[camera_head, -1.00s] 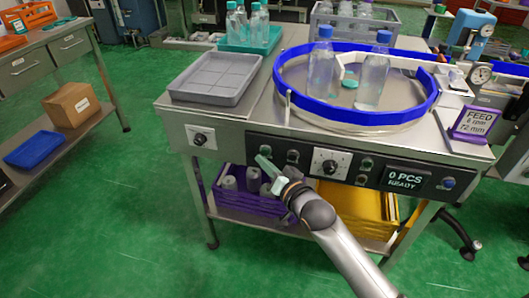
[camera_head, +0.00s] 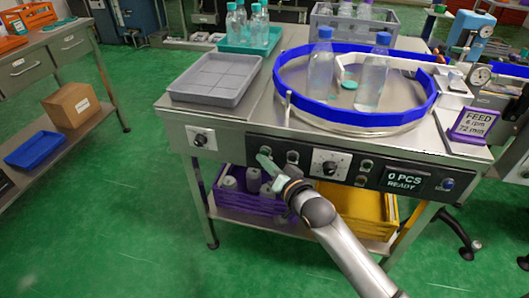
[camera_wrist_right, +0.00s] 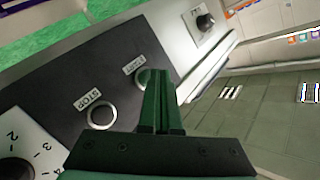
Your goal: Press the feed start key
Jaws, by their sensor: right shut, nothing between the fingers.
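The feed start key (camera_wrist_right: 142,76) is a round key under a START label on the dark front panel. It is partly hidden behind the fingertips of my right gripper (camera_wrist_right: 162,76). In the head view my right gripper (camera_head: 262,158) is shut and empty, with its tips at the left end of the panel. The tips are at the key, but I cannot tell whether they touch it. The STOP key (camera_wrist_right: 101,115) is beside it, clear of the fingers. The panel display (camera_head: 404,180) reads 0 PCS READY. My left gripper is not in view.
A black dial (camera_head: 329,167) sits right of the keys, and another knob (camera_head: 200,139) left of the panel. Above are a grey tray (camera_head: 215,75) and a blue-rimmed turntable (camera_head: 375,118) with two bottles. A purple crate (camera_head: 240,201) and a yellow bin (camera_head: 360,208) stand below.

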